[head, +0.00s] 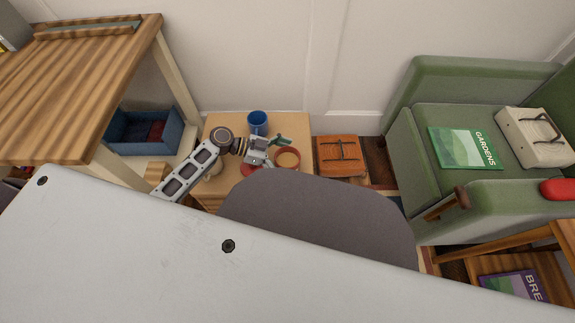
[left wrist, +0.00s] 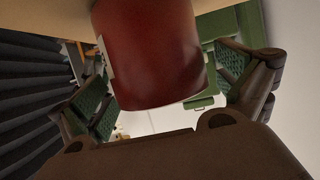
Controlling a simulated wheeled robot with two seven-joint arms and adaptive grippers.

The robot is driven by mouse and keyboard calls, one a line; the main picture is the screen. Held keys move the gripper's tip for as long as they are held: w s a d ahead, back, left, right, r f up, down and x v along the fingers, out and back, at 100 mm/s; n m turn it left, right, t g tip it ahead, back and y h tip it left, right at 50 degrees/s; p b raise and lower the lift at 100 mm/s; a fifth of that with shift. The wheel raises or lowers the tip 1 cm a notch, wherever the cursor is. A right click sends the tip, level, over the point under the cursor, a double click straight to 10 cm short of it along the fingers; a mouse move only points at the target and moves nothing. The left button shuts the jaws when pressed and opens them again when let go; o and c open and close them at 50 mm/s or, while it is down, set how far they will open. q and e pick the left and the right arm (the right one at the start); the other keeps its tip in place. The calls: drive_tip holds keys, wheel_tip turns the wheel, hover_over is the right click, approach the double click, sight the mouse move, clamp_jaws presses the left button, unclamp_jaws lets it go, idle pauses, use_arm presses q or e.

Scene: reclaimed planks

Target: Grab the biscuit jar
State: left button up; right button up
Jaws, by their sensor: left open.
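The biscuit jar appears to be the round, reddish-brown vessel (head: 288,157) on the small wooden table. In the left wrist view a dark red cylinder (left wrist: 150,55) with a pale patch at its left edge fills the space ahead of the palm. My left gripper (head: 277,152) is open, its green-padded fingers (left wrist: 170,90) spread to either side of the cylinder. I cannot tell whether they touch it. The far finger is partly hidden in the head view. My right gripper is not in view.
A blue mug (head: 257,121) stands behind the gripper on the small table (head: 295,122). A red object (head: 249,170) is partly hidden below the gripper. A wooden desk (head: 90,90) stands left.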

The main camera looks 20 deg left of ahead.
use_arm(q)
drive_tip(key=shift+d+f, duration=0.1)
drive_tip(key=shift+d, duration=0.1)
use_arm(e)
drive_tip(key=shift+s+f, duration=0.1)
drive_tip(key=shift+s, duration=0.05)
use_arm(q)
drive_tip(key=shift+w, duration=0.1)
drive_tip(key=c, duration=1.4)
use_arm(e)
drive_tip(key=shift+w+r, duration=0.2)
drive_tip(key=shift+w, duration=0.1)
use_arm(q)
drive_tip(key=shift+r+p, duration=0.3)
drive_tip(key=shift+r, duration=0.5)
drive_tip(key=shift+r+p, duration=1.5)
drive_tip(key=shift+r, duration=2.8)
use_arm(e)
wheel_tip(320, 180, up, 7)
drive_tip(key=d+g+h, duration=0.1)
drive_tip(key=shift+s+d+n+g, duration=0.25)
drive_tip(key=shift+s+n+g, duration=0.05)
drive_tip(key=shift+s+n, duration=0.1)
